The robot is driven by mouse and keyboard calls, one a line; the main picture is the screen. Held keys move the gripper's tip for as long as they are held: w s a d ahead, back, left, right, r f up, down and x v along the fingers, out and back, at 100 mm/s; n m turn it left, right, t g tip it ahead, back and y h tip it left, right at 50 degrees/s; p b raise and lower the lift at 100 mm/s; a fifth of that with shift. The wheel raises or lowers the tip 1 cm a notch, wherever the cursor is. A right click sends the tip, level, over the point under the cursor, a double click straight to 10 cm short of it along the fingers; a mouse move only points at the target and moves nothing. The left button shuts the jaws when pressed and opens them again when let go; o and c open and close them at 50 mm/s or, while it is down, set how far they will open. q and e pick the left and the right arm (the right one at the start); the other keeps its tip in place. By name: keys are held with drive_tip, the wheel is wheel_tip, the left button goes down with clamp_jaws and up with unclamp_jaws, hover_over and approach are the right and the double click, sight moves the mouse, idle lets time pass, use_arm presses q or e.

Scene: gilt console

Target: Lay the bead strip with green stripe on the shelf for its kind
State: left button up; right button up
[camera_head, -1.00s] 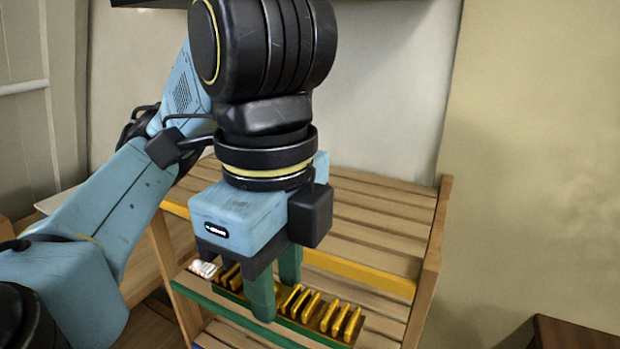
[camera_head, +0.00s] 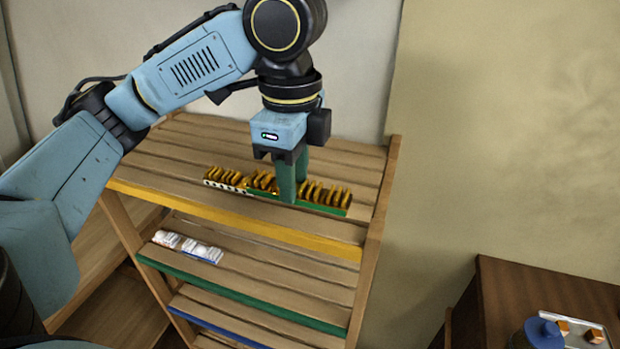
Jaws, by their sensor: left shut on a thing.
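The bead strip with green stripe (camera_head: 325,208) is a row of gold beads with a green front edge. It is over the top shelf (camera_head: 190,193), the one with the yellow front edge. My left gripper (camera_head: 291,190) points down, its green fingers shut on the strip near its middle and hiding part of it. I cannot tell whether the strip touches the shelf boards. Just left of it on the top shelf is a gold piece with a black-and-white dotted front (camera_head: 225,185). My right gripper is not in view.
White pieces (camera_head: 188,246) lie at the left on the green-edged shelf (camera_head: 240,291) below. A blue-edged shelf (camera_head: 215,328) is lower still. A dark brown table (camera_head: 520,290) at the lower right bears a blue lidded thing (camera_head: 542,332) and a tray (camera_head: 585,324).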

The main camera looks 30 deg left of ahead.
use_arm(q)
drive_tip(key=w, duration=0.2)
drive_tip(key=w+a, duration=0.1)
drive_tip(key=w, duration=0.1)
drive_tip(key=w+f, duration=0.1)
drive_tip(key=w, duration=0.1)
drive_tip(key=shift+w+a, duration=0.2)
drive_tip(key=shift+a, duration=0.05)
wheel_tip(320, 180, down, 5)
drive_tip(key=shift+s+f, duration=0.1)
drive_tip(key=shift+w+f, duration=0.2)
drive_tip(key=shift+f, duration=0.15)
drive_tip(key=shift+p, duration=0.3)
drive_tip(key=shift+f, duration=0.2)
drive_tip(key=o, duration=1)
drive_tip(key=shift+r, duration=0.1)
